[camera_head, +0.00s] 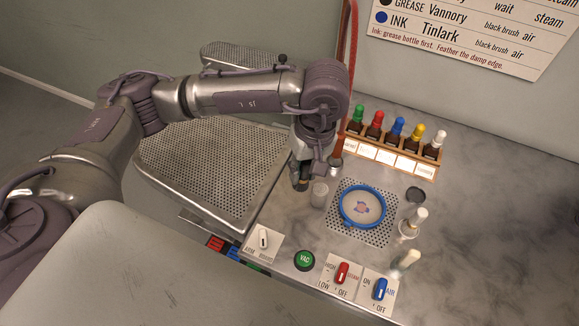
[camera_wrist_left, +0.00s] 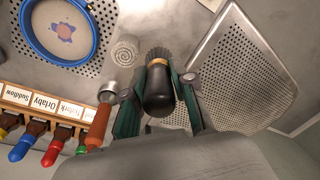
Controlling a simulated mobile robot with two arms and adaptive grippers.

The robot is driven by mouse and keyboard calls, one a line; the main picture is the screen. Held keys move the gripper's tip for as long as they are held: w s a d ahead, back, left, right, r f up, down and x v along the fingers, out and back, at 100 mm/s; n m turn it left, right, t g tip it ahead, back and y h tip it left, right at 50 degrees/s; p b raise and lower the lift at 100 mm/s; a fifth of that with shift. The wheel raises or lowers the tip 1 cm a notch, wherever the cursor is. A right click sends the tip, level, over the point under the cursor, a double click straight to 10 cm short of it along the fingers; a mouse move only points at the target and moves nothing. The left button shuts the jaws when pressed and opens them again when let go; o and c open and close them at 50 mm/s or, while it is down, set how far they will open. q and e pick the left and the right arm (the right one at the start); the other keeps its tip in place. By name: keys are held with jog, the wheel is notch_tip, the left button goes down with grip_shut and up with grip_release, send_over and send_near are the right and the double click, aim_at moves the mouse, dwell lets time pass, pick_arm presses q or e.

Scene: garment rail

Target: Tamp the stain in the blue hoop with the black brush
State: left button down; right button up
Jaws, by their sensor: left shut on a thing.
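The blue hoop (camera_head: 362,188) lies on a perforated square plate, with pale cloth inside it. A pinkish stain with a bluish edge (camera_head: 361,208) sits near the cloth's middle. The hoop also shows at the upper left of the left wrist view (camera_wrist_left: 92,50). My left gripper (camera_wrist_left: 160,92) is shut on the black brush (camera_wrist_left: 158,90), its green-padded fingers on both sides of the dark handle. The brush's brass collar and dark bristles point away from the wrist. In the head view the left gripper (camera_head: 301,178) is left of the hoop, apart from it. My right gripper is not in view.
An orange-handled tool (camera_head: 336,156) is close by the gripper. A rack of coloured dropper bottles (camera_head: 396,148) stands behind. White-topped items (camera_head: 412,222) stand right. Switches and a green VAC button (camera_head: 304,260) line the front.

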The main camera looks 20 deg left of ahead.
pick_arm(q)
jog(key=w+d+n+g+h+p, duration=0.1)
jog(key=w+d+n+p, duration=0.15)
jog(key=d+n, duration=0.55)
jog(key=w+d+n+h+p, duration=0.15)
jog(key=d+n+p, duration=0.3)
jog(key=n, duration=0.55)
jog(key=shift+y, duration=0.25)
jog(key=shift+w+d+f+b, duration=0.1)
jog(key=shift+d+f+b, duration=0.05)
jog(key=shift+f+b, duration=1.05)
jog(key=shift+w+d+f+b, duration=0.15)
jog(key=shift+f+b, duration=0.6)
jog(key=shift+f, duration=0.7)
jog(key=shift+s+f, duration=0.1)
jog(key=shift+f+b, duration=0.7)
jog(key=shift+b, duration=0.1)
jog(key=shift+r+p, duration=0.5)
jog(key=shift+r, duration=0.5)
